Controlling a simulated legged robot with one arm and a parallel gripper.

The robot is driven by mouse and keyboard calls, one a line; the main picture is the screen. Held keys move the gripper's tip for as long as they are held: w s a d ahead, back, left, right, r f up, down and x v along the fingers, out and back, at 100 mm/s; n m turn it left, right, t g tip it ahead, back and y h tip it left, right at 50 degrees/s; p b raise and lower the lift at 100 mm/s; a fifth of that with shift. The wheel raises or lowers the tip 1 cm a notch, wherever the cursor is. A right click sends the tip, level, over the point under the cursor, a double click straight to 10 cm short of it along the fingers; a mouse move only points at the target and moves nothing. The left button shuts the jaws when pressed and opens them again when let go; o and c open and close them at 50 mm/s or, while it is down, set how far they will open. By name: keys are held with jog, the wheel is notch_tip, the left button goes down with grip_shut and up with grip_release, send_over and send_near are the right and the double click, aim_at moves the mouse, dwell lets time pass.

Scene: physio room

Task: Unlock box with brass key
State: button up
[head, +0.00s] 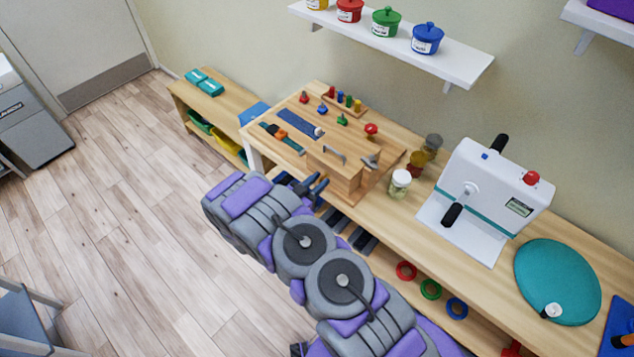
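A wooden box (347,184) with a grey metal handle (327,151) stands at the front right of a wooden activity board on the bench. A small grey metal fitting (371,161) shows at its right side; I cannot tell whether it is a lock or a lever. I cannot make out a brass key; it may be hidden or too small to see. My gripper (318,185) is just in front of the box's left front side, with its dark fingers pointing towards it. I cannot tell whether they touch the box, are apart, or hold anything.
The activity board (285,112) carries pegs, knobs and straps. Jars (400,181) and a white hand-crank machine (490,195) stand to the right on the bench, with a teal disc (557,280) beyond. A shelf (455,70) hangs above.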

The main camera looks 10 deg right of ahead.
grip_shut()
jog(key=shift+m, duration=0.3)
dwell(0.4)
jog(key=m+b, duration=0.6)
jog(key=m, duration=0.8)
jog(key=shift+s+f+m, duration=0.1)
jog(key=shift+f+m, duration=0.05)
jog(key=shift+m, duration=0.55)
